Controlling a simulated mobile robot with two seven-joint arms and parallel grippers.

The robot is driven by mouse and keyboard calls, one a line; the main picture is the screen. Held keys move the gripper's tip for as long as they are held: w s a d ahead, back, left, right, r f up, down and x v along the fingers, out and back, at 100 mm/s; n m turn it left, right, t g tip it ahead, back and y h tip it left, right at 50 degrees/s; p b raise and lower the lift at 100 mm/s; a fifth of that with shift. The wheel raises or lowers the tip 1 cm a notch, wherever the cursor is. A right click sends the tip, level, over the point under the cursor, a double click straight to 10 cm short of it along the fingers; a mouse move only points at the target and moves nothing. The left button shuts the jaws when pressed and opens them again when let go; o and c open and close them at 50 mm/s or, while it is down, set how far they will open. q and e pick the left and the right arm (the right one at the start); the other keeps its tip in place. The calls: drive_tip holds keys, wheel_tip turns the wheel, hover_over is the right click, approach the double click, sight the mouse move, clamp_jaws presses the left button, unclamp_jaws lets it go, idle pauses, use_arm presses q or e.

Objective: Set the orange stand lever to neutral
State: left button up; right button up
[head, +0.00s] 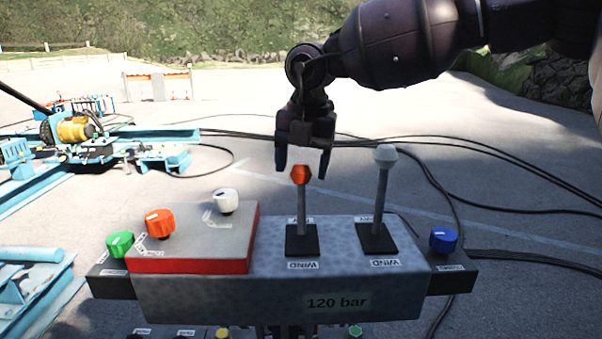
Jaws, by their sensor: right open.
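The orange stand lever (300,176) stands on the grey control box (280,296), with an orange knob on a grey shaft rising from a black base plate. A label reading WIND is in front of its base. It looks close to upright; I cannot tell its exact setting. My right gripper (302,172) reaches in from the upper right and points down. Its fingers are open, one on each side of the orange knob in the picture; I cannot tell whether they touch it. My left gripper is not in view.
A blue knob (443,240) is at the far right. A red-sided panel (190,265) on the left carries orange (159,222) and white (226,200) knobs; a green knob (120,244) is beside it. Black cables cross the ground behind.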

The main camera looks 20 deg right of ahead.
sight(301, 200)
drive_tip(key=shift+a+f, duration=0.1)
drive_tip(key=shift+f, duration=1.15)
